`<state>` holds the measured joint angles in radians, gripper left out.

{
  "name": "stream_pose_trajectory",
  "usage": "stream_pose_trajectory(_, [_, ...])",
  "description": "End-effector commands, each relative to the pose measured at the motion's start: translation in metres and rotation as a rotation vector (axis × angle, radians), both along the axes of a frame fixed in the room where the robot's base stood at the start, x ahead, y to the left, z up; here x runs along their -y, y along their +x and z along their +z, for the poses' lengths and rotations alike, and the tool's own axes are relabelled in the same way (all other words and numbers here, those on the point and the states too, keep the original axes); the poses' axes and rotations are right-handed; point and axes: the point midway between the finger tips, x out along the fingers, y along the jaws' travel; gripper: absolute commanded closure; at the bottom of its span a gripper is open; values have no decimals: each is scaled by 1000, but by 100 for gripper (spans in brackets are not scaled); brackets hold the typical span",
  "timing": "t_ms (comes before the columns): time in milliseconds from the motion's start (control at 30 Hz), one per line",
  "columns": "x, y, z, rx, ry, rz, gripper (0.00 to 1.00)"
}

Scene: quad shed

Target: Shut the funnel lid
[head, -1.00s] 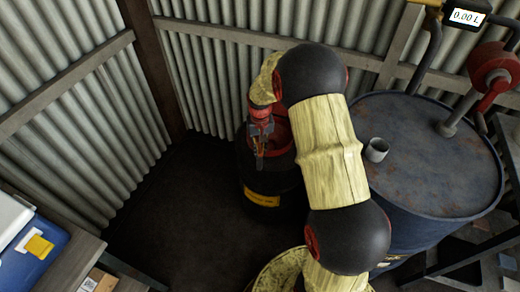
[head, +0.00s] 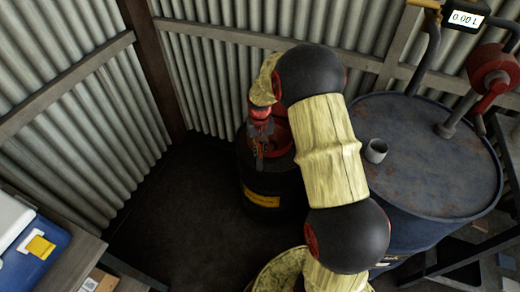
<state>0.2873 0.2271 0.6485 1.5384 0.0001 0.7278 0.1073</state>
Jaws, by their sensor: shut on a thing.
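A black drum (head: 272,190) with a yellow label stands on the dark floor near the wall corner. The red funnel (head: 281,140) sits on top of it, partly covered by my arm and gripper. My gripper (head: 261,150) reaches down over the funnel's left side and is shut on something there. It appears to be part of the funnel lid, but the lid's outline and angle are too small and covered to make out.
A large blue drum (head: 440,150) with a short open pipe stub (head: 376,150) and a red pump (head: 494,68) stands close on the right. Corrugated walls are close behind. A bench with a blue-and-white box (head: 30,255) is at lower left. The floor left of the black drum is clear.

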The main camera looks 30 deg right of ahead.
Motion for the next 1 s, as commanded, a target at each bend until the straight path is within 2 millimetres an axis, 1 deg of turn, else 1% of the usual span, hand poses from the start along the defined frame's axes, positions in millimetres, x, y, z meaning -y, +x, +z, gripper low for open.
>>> stream_pose_trajectory(67, [0,0,3,0,0,-24,100])
stream_pose_trajectory(367, [0,0,0,1,0,-43,100])
stream_pose_trajectory(400, [0,0,0,1,0,-43,84])
stream_pose_trajectory(700, [0,0,0,0,0,-42,67])
stream_pose_trajectory(1000, [0,0,1,1,0,-42,67])
